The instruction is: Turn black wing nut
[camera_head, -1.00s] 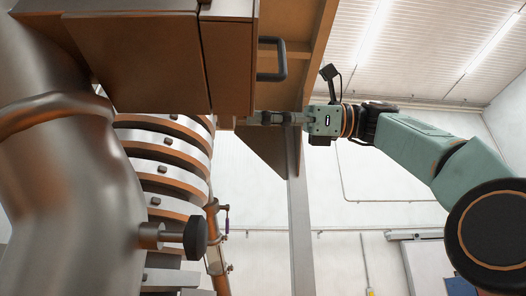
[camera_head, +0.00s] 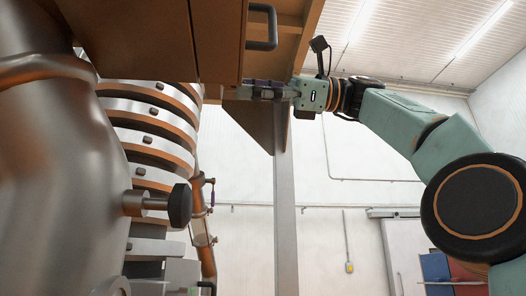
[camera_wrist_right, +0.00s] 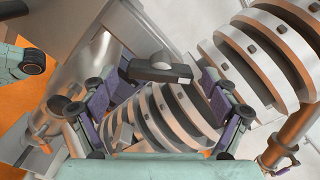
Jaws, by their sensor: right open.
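The purple-padded fingers are spread on either side, with no clear contact. In the head view my right gripper (camera_head: 262,91) is beneath the brown cabinet's lower edge, pointing left. My left gripper is not in the head view.
The brown cabinet (camera_head: 155,40) with a black handle hangs above my right gripper. A thin brown pipe (camera_head: 207,250) stands below. Open room lies right of the grey post (camera_head: 285,220).

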